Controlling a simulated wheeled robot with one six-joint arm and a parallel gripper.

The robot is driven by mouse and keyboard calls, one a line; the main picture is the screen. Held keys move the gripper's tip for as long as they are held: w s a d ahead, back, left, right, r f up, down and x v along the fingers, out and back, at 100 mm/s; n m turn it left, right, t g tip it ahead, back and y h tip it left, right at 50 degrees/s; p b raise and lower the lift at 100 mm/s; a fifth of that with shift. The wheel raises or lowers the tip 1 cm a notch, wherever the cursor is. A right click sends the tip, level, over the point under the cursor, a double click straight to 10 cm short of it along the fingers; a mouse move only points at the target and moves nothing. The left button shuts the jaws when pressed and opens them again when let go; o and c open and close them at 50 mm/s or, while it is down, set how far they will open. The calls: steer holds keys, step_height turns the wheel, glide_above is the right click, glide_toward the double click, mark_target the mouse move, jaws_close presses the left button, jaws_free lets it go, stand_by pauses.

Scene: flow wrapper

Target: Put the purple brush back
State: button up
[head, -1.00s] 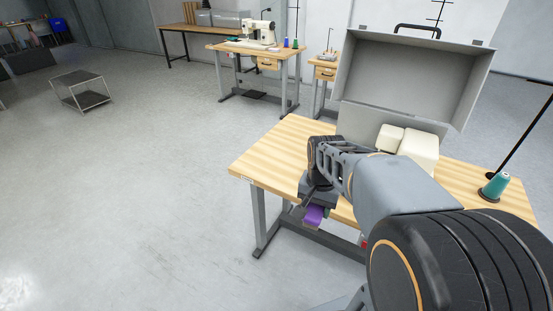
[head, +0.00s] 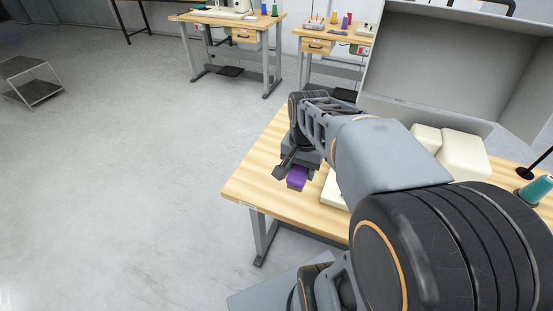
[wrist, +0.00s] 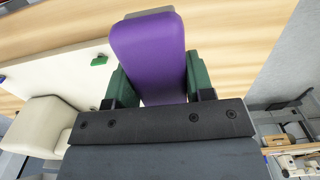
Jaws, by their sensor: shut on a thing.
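The purple brush (head: 297,177) is held in my gripper (head: 296,168), above the left part of the near wooden table (head: 247,187). In the wrist view the purple brush (wrist: 150,55) sits between the green finger pads of my gripper (wrist: 158,82), which are shut on its sides. A grey edge shows at its far end. In the head view my arm hides part of the table and most of the white machine base beside the gripper.
A cream sewing machine (head: 465,155) with an open grey case (head: 440,65) behind it stands on the near table. A teal thread spool (head: 535,190) is at the right. Other work tables (head: 230,17) stand behind. A grey trolley (head: 32,80) is far left; the floor between is clear.

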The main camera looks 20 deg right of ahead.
steer(key=w+f, duration=0.3)
steer(key=w, duration=0.1)
steer(key=w+d+f, duration=0.1)
steer(key=w+f, duration=0.2)
steer(key=w, duration=0.1)
steer(key=w+f+b, duration=0.1)
steer(key=w+f, duration=0.2)
steer(key=w, duration=0.2)
steer(key=shift+d, duration=0.15)
steer(key=shift+w+f, duration=0.15)
steer(key=shift+f, duration=0.2)
steer(key=shift+f+b, duration=0.3)
steer(key=shift+f, duration=1.2)
steer(key=shift+f, duration=0.1)
steer(key=shift+f, duration=0.15)
steer(key=o, duration=1.1)
